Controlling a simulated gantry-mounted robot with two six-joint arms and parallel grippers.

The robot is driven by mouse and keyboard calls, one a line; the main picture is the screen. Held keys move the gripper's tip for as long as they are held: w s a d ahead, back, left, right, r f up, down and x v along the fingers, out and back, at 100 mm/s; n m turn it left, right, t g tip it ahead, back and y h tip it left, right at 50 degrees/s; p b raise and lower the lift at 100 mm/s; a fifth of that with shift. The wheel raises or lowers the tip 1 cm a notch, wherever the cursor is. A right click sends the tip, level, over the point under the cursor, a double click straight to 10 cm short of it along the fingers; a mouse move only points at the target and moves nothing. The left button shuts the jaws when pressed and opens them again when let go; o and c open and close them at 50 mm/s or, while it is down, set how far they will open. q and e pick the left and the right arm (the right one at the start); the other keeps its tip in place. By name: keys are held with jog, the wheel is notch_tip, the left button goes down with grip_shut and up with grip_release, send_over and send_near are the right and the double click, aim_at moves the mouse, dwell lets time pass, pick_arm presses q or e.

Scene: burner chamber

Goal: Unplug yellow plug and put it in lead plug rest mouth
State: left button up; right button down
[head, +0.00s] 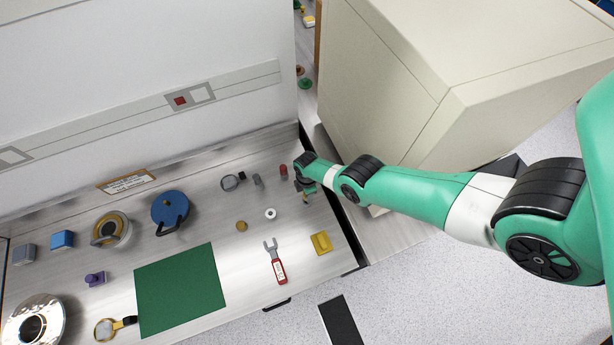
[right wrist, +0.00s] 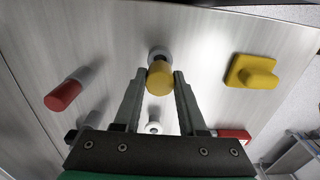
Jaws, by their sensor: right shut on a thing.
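The yellow plug (right wrist: 160,78) is between the two fingers of my right gripper (right wrist: 158,77), which is shut on it. A round grey-white piece (right wrist: 158,54) shows directly behind the plug; I cannot tell whether it is a socket the plug still sits in. In the head view my right gripper (head: 305,193) points down at the right end of the metal bench. A white ring with a dark centre (head: 270,213) lies near it and also shows in the right wrist view (right wrist: 153,128); I cannot tell whether it is the rest mouth. My left gripper is out of view.
A red-topped piece (head: 283,169) and a grey cylinder (head: 258,180) stand close to my gripper. A yellow block (head: 321,243), a red-handled fork tool (head: 276,263) and a brass knob (head: 241,226) are nearer the front edge. A green mat (head: 180,290) lies further left.

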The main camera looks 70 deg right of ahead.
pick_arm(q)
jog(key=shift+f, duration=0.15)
pick_arm(e)
jog(key=shift+f, duration=0.15)
dwell(0.5)
jog(key=shift+f+b, duration=1.55)
jog(key=shift+b, duration=0.15)
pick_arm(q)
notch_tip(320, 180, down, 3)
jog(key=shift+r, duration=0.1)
pick_arm(e)
jog(key=shift+c, duration=2)
grip_release()
